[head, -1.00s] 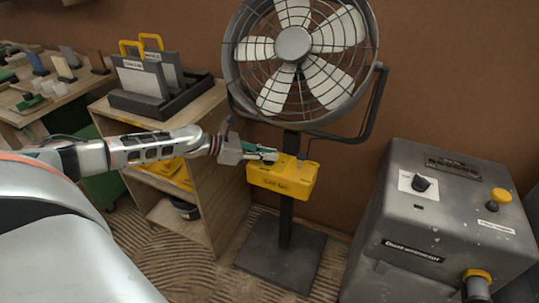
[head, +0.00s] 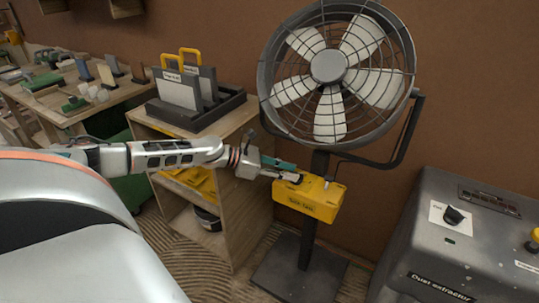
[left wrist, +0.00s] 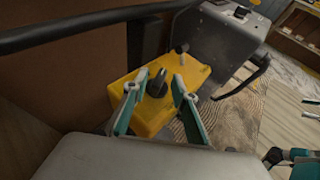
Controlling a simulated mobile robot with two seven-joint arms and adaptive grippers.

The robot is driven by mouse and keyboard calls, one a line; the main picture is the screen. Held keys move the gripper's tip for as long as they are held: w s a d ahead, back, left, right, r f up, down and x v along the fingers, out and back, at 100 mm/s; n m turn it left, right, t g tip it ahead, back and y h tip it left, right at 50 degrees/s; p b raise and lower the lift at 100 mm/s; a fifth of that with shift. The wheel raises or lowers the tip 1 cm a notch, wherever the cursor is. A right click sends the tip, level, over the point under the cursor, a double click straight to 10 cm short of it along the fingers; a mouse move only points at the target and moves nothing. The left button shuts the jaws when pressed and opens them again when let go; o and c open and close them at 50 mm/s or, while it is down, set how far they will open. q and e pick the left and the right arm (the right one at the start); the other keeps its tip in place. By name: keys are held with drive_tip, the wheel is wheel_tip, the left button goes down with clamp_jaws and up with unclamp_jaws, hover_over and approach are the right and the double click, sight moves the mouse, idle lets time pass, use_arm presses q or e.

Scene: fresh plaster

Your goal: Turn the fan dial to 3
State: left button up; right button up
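The fan (head: 330,75) stands upright on a black pole, with a yellow control box (head: 308,198) on the pole. The box also shows in the left wrist view (left wrist: 150,118), with a black dial (left wrist: 157,84) on its top face. My left gripper (head: 296,178) is at the box's near-left top edge in the head view. In the left wrist view its two teal fingers (left wrist: 161,78) are open, one on each side of the dial, with visible gaps. The dial's marks are not readable. A teal and dark part at that view's lower right may be my right gripper (left wrist: 300,160).
A grey dust extractor (head: 450,235) stands right of the fan. A wooden shelf (head: 245,220) with a dark tray (head: 232,104) of boards stands left of it. A workbench (head: 118,98) with tools is further left.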

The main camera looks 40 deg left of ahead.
use_arm(q)
drive_tip(key=v, duration=0.8)
drive_tip(key=shift+s+a, duration=0.25)
drive_tip(key=shift+s, duration=0.05)
drive_tip(key=shift+r, duration=0.2)
idle(0.4)
drive_tip(key=s+d+f+m+g+y+p, duration=0.2)
drive_tip(key=s+d+f+m+p, duration=0.4)
drive_tip(key=s+d+f+m, duration=1.1)
drive_tip(key=s+d+r+m+t+y+p, duration=0.2)
drive_tip(key=s+d+m+p, duration=0.3)
drive_tip(key=s+d+m, duration=0.4)
drive_tip(key=shift+s+d+r+m+y, duration=0.2)
drive_tip(key=shift+d+r+m+y, duration=0.55)
drive_tip(key=shift+d+m, duration=1.95)
use_arm(e)
drive_tip(key=shift+m, duration=0.4)
drive_tip(key=shift+s+a+r, duration=0.1)
drive_tip(key=shift+s+r, duration=0.15)
drive_tip(key=shift+r, duration=0.65)
drive_tip(key=shift+s+d+r, duration=0.1)
drive_tip(key=shift+s+r, duration=0.1)
drive_tip(key=shift+r, duration=0.7)
drive_tip(key=shift+s+a+r, duration=0.1)
drive_tip(key=shift+s+r, duration=0.15)
drive_tip(key=shift+r, duration=0.65)
